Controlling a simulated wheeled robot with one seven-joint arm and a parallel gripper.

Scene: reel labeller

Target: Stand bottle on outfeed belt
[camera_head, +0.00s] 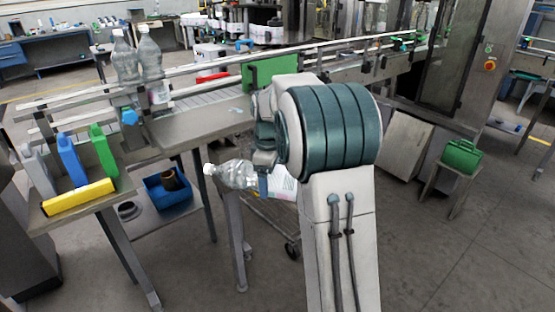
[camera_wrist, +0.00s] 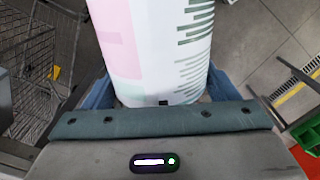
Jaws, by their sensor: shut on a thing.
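My gripper (camera_head: 264,168) is shut on a clear plastic bottle (camera_head: 236,174) in the head view. The bottle lies tilted, nearly level, with its white cap to the left, in the air in front of the belt's near edge. My gripper hides its middle. Its white label with pink and green print (camera_wrist: 155,45) fills the upper middle of the wrist view, between the blue fingers. The outfeed belt (camera_head: 190,103) runs from the left towards the back right. Two clear bottles (camera_head: 124,60) (camera_head: 150,68) stand upright at its left part.
A small table (camera_head: 75,213) at the left holds grey, blue and green jugs and a yellow block (camera_head: 78,197). A blue bin (camera_head: 168,188) is on a low shelf. A green panel (camera_head: 271,70) stands along the belt. The belt surface right of the standing bottles looks clear.

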